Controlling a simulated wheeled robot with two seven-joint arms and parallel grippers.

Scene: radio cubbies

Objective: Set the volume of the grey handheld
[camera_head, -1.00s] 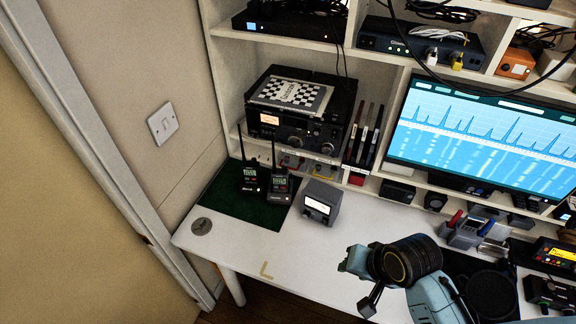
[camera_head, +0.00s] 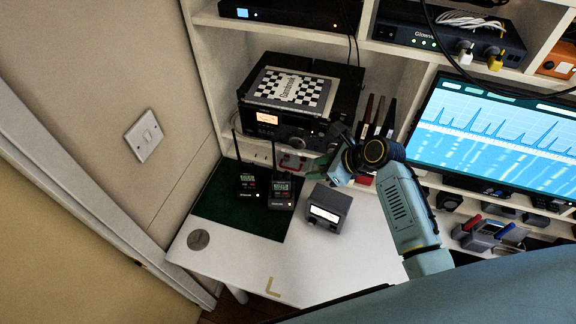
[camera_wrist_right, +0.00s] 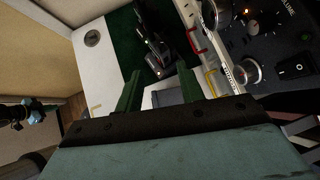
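The grey handheld (camera_head: 281,192) stands upright on a green mat, with a small lit display and an antenna. A blacker handheld (camera_head: 247,184) stands just left of it. My right gripper (camera_head: 338,172) is to the right of the grey handheld, above the meter box, apart from both handhelds. In the right wrist view its two green fingers (camera_wrist_right: 158,92) are spread with nothing held between them; dark handhelds (camera_wrist_right: 155,50) show beyond them, overlapping. The volume knob cannot be made out. A small teal and dark part at that view's left edge looks like my left gripper (camera_wrist_right: 28,112).
A grey meter box (camera_head: 327,208) stands right of the mat (camera_head: 213,200). A large radio (camera_head: 268,122) with knobs and cables is in the cubby behind. The monitor (camera_head: 500,130) is to the right.

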